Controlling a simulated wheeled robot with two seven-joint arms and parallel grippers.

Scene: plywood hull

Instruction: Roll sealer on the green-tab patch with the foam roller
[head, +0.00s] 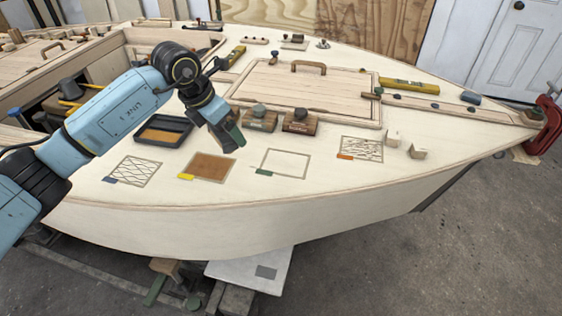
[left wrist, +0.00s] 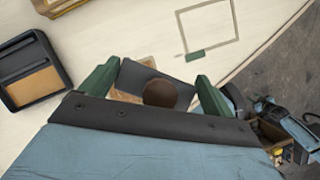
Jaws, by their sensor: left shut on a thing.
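The green-tab patch (head: 285,163) is an outlined square with bare pale wood inside and a green tab at its front left corner. It also shows at the top of the left wrist view (left wrist: 210,27). My left gripper (head: 226,142) is over the back right of the yellow-tab patch, left of the green-tab patch.
A black tray (head: 181,127) with amber liquid stands left of the gripper. The yellow-tab patch (head: 207,166) is brown, the blue-tab patch (head: 136,170) crosshatched, the orange-tab patch (head: 362,148) scribbled. Two knobbed blocks (head: 300,126) stand behind the green-tab patch. The hull edge lies in front.

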